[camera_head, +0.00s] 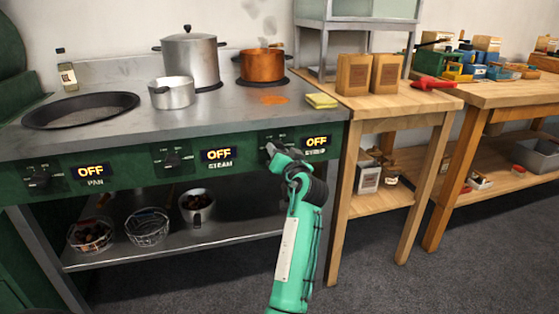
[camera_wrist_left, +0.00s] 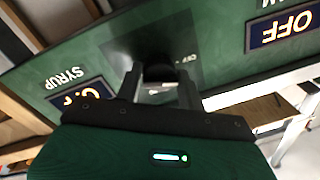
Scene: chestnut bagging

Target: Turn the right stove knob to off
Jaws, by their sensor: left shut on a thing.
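The right display (camera_head: 316,142) beside this knob reads OFF in the head view. In the wrist view the same display (camera_wrist_left: 76,94) is partly covered by the gripper body. My right gripper is not in view.
The pan knob (camera_head: 38,177) and steam knob (camera_head: 173,158) sit further left, with both displays reading OFF. A wooden table (camera_head: 385,101) stands close on the right.

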